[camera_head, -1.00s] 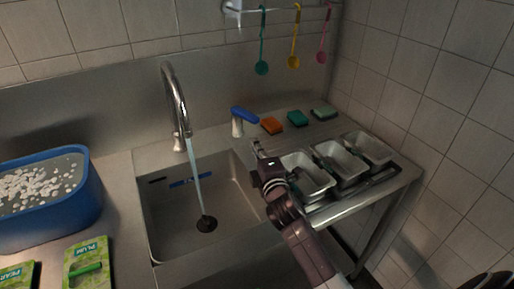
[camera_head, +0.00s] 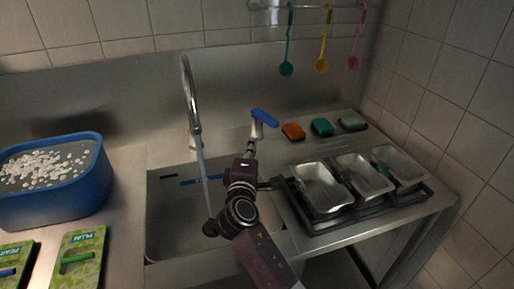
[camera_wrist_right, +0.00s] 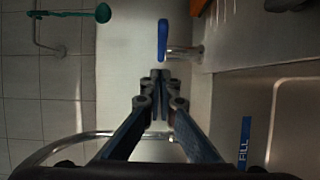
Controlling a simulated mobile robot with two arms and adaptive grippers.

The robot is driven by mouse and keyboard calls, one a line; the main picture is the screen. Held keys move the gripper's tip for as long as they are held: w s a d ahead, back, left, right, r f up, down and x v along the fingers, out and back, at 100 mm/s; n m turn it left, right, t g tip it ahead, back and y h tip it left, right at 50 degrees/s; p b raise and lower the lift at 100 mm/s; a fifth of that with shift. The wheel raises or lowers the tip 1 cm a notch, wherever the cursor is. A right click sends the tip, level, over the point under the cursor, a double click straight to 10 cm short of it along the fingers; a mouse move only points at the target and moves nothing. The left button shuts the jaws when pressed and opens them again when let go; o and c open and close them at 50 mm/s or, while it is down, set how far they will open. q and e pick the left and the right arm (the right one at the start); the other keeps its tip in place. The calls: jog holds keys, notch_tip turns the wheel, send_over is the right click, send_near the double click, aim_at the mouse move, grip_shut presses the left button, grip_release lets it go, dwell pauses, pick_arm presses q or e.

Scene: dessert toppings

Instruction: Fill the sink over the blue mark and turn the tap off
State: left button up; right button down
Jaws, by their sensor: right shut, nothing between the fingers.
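The tap (camera_head: 190,95) has a tall curved metal spout, and a stream of water (camera_head: 203,165) runs from it into the sink (camera_head: 165,228). The blue mark (camera_head: 200,181) is a strip on the sink's back wall, reading FILL in the right wrist view (camera_wrist_right: 244,143). I see no clear water level in the basin. The tap's blue lever (camera_head: 264,117) stands right of the spout; it also shows in the right wrist view (camera_wrist_right: 163,40). My right gripper (camera_head: 250,148) is shut and empty, just in front of the lever, seemingly apart from it. My left gripper is out of view.
A blue tub (camera_head: 55,205) with white pieces and green packets (camera_head: 78,262) lie left of the sink. Metal trays (camera_head: 320,187) stand at right, with sponges (camera_head: 322,127) behind. Ladles (camera_head: 287,68) hang on the wall. The drain (camera_head: 210,228) is partly behind my arm.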

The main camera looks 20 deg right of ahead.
jog(key=b, duration=0.2)
send_near(266, 122)
jog(key=w+a, duration=0.2)
jog(key=w, duration=0.1)
jog(key=w+d, duration=0.2)
jog(key=d, duration=0.1)
jog(key=shift+d, duration=0.1)
jog(key=shift+w+d+p, duration=0.1)
jog(key=shift+d+p, duration=0.2)
jog(key=shift+d, duration=0.2)
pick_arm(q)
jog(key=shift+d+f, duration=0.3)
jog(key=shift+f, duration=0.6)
pick_arm(e)
jog(key=shift+w, duration=0.1)
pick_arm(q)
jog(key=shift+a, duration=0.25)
